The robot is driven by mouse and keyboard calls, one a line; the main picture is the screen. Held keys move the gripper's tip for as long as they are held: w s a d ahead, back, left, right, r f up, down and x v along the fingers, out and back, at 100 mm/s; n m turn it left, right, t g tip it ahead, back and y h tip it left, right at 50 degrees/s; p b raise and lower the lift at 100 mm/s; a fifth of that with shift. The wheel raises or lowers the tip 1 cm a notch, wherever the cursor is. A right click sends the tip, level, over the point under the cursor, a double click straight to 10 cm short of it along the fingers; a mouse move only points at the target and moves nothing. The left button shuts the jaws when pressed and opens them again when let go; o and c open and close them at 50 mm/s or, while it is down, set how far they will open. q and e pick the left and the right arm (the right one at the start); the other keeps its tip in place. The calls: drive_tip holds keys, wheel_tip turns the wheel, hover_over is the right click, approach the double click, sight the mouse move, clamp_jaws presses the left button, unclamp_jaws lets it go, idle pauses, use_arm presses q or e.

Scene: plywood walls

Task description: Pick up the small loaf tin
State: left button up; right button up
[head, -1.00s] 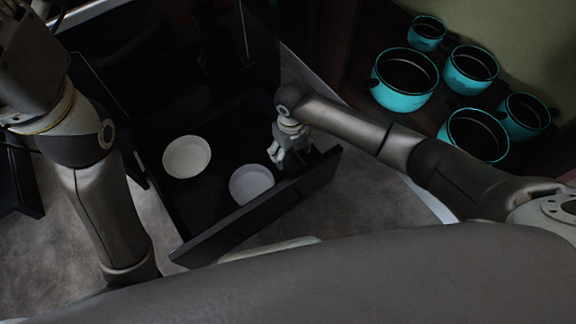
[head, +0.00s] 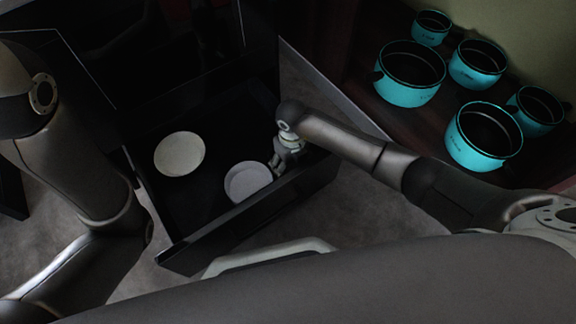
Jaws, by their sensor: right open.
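An open black drawer (head: 222,228) holds two pale round dishes. The white dish (head: 180,153) lies toward the drawer's left side. The light grey dish (head: 247,181) lies nearer the front panel, on the right. I see nothing clearly shaped like a loaf tin; the grey dish is the item nearest my right gripper. My right gripper (head: 280,166) is open and points down into the drawer, just right of the grey dish. Its fingertips are small and dark in the picture, so I cannot tell whether they touch the dish. My left gripper is out of view.
Several turquoise pots (head: 409,74) stand on a dark shelf (head: 378,113) at the upper right, near my right arm. The drawer's front panel stands close below my right gripper. Grey floor (head: 330,205) shows in front of the drawer. A pale curved bar (head: 268,255) is at the lower middle.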

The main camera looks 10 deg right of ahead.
drive_tip(key=shift+f, duration=0.4)
drive_tip(key=shift+r, duration=0.1)
drive_tip(key=c, duration=0.7)
